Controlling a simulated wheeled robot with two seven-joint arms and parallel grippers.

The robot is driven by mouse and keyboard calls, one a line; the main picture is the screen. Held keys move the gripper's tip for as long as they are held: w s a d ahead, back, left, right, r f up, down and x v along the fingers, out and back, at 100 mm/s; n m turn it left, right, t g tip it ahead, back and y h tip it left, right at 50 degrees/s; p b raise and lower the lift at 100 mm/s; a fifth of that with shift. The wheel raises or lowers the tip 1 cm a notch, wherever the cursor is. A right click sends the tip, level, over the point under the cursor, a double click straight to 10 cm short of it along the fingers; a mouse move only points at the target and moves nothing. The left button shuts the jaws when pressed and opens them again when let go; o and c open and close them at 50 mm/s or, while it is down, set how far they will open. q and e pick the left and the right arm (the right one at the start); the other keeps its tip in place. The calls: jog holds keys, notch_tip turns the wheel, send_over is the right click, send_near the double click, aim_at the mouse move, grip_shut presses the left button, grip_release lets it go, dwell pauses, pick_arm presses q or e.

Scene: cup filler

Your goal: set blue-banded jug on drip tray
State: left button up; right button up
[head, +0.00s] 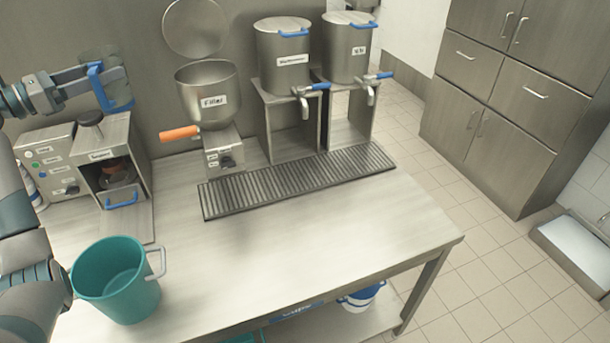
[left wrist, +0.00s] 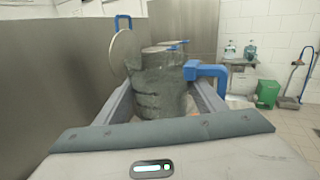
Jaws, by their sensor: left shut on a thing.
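My left gripper (head: 97,82) is shut on a grey jug (head: 118,92) with blue on it, held in the air above the sealer-like box at the back left. In the left wrist view the grey jug (left wrist: 160,88) sits between the two fingers, with a blue angular handle (left wrist: 207,72) on its right side. I cannot make out its band clearly. The dark slatted drip tray (head: 300,178) lies on the table to the right of the gripper, and nothing stands on it. My right gripper is not in view.
A teal bucket (head: 118,283) stands front left. The table (head: 300,250) before the tray is clear.

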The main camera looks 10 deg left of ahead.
pick_arm(q)
jog(key=s+d+f+m+g+h, duration=0.1)
jog(key=s+d+f, duration=0.4)
jog(key=d, duration=0.6)
jog(key=s+d+f+m+g+h, duration=0.1)
jog(key=s+d+f, duration=0.4)
jog(key=d+f, duration=0.5)
jog(key=s+d+f+m+g+h, duration=0.2)
jog(key=s+d+f, duration=0.3)
jog(key=d+f, duration=0.3)
jog(key=d, duration=0.4)
jog(key=shift+d+f, duration=0.15)
jog(key=shift+d, duration=0.2)
